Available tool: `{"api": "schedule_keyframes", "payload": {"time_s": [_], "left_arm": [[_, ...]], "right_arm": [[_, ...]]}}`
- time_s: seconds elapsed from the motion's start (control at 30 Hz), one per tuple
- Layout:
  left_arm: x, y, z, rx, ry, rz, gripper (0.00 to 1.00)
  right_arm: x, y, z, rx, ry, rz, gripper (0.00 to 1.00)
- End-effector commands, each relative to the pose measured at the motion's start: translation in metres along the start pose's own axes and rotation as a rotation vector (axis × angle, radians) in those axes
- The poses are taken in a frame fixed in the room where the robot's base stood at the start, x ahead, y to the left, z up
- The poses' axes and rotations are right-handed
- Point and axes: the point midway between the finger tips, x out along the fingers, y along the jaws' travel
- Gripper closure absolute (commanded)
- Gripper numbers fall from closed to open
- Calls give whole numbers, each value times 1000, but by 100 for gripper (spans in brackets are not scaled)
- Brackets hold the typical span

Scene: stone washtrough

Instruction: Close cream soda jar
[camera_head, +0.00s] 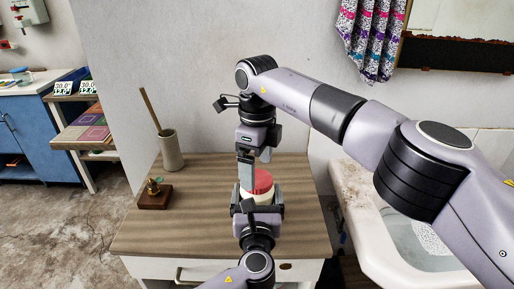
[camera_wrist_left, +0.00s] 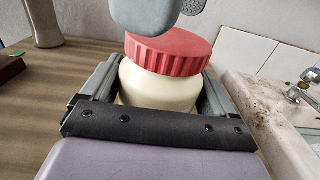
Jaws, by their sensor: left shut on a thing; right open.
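The cream soda jar is a cream-white jar (camera_head: 256,197) on the wooden tabletop, with a ribbed red lid (camera_head: 262,181) on its mouth. My left gripper (camera_head: 258,208) is shut around the jar body from the near side. In the left wrist view the jar (camera_wrist_left: 158,87) sits between its two fingers, and the lid (camera_wrist_left: 170,55) looks slightly slanted; I cannot tell whether it is fully seated. My right gripper (camera_head: 246,172) points down from above, open, with its fingers at the lid's left side. A grey part of it (camera_wrist_left: 150,12) hides some of the lid's top in the wrist view.
A beige vase (camera_head: 171,150) with a wooden stick and a small wooden block (camera_head: 155,194) with a plant-like piece stand on the table's left. A stone washtrough (camera_head: 365,215) lies close on the right. The tabletop's front left (camera_head: 165,235) is clear.

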Motion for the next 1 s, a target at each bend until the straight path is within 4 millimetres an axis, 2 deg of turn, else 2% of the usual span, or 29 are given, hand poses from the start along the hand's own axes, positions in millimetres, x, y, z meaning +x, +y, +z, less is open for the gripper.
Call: {"api": "schedule_keyframes", "payload": {"time_s": [0.1,0.2,0.57,0.73,0.77,1.0], "left_arm": [[0,0,0,0,0,-1,97],[0,0,0,0,0,-1,97],[0,0,0,0,0,-1,97],[0,0,0,0,0,-1,97],[0,0,0,0,0,-1,97],[0,0,0,0,0,-1,97]], "right_arm": [[16,0,0,1,0,2,7],[23,0,0,1,0,0,7],[27,0,0,1,0,-1,7],[26,0,0,1,0,-1,63],[26,0,0,1,0,-1,65],[26,0,0,50,0,-1,65]]}}
